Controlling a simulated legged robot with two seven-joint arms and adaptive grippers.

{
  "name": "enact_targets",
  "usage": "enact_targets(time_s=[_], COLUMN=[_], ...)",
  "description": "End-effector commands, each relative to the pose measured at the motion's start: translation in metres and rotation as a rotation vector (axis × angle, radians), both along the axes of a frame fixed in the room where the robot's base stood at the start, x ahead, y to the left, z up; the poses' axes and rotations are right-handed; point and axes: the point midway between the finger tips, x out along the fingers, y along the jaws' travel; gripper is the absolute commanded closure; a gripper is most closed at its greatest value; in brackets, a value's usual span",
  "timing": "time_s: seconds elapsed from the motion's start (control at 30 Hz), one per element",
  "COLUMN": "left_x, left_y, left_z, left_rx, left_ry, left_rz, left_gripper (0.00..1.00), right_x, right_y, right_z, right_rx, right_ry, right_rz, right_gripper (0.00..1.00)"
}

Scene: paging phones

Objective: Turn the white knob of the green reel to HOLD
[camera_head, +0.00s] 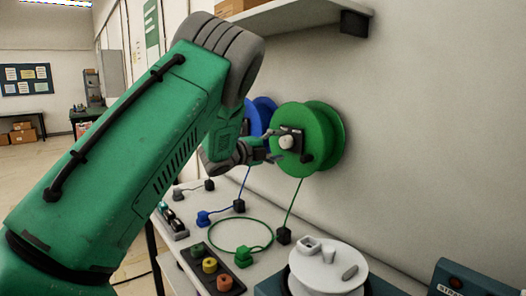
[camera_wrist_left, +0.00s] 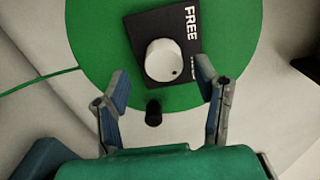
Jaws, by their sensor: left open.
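The green reel (camera_head: 325,135) stands against the wall and fills the upper part of the left wrist view (camera_wrist_left: 95,40). Its white knob (camera_head: 287,142) is round, on a black plate (camera_wrist_left: 155,22) with the word FREE readable. In the left wrist view the knob (camera_wrist_left: 163,60) shows a small dark dot at its lower right. My left gripper (camera_head: 273,148) is open in front of the reel. In the left wrist view its fingertips (camera_wrist_left: 162,76) lie on either side of the knob, with visible gaps. No HOLD lettering is readable. My right gripper is out of view.
A black peg (camera_wrist_left: 153,113) sticks out below the knob. A blue reel (camera_head: 264,108) is behind the green one. The bench holds a green cable loop (camera_head: 240,250), colored plugs, and a white round piece (camera_head: 328,272). A shelf (camera_head: 300,14) hangs above.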

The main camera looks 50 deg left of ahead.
Motion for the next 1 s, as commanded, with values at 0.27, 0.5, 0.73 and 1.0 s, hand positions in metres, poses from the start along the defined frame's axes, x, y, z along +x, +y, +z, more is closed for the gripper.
enact_targets(time_s=[0.27, 0.5, 0.73, 1.0], left_x=[-0.058, -0.08, -0.082, -0.081], left_y=[0.008, 0.01, 0.01, 0.01], left_z=[-0.003, -0.004, -0.004, -0.003], left_rx=[-0.004, -0.002, -0.002, -0.002], left_ry=[0.004, 0.006, 0.005, 0.005], left_rz=[0.003, 0.002, 0.001, 0.001], left_gripper=[0.44, 0.44, 0.44, 0.44], right_x=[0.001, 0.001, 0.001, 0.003], right_y=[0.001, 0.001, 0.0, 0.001], right_z=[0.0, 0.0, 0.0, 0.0], right_rx=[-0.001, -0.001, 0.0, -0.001], right_ry=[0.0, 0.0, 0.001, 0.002], right_rz=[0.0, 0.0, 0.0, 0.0], right_gripper=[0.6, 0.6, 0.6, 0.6])
